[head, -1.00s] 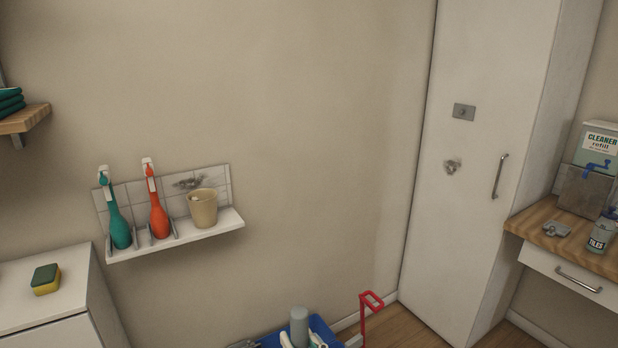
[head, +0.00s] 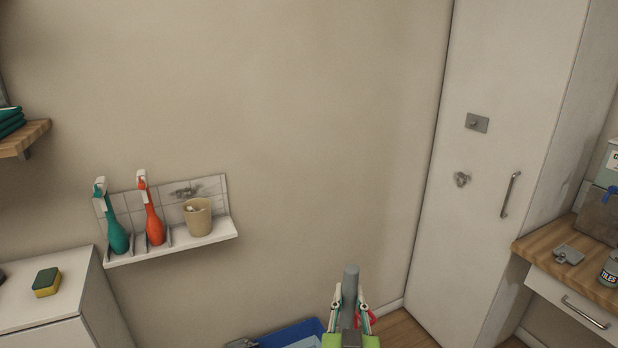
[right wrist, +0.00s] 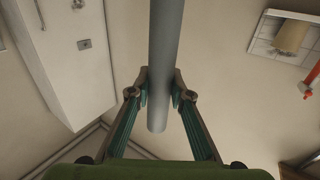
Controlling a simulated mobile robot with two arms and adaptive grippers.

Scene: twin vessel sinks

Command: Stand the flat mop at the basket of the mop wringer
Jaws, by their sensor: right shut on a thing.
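The flat mop shows only as the grey end of its pole (head: 350,283), standing roughly upright at the lower middle of the head view. My right gripper (head: 350,304) is shut around the pole just below its top; in the right wrist view the pole (right wrist: 165,40) runs between the two fingers (right wrist: 160,88). The mop head is out of view. The blue tub (head: 292,334) of what looks like the mop wringer is cut off by the lower edge, left of my gripper. A red handle (head: 372,318) shows partly behind my right finger. The basket cannot be made out. My left gripper is not in view.
A wall shelf (head: 175,250) holds a teal brush, an orange brush and a beige cup. A white cabinet (head: 50,320) with a sponge stands at left. A tall white locker (head: 490,60) and a wooden counter (head: 545,245) are at right. The wall between is bare.

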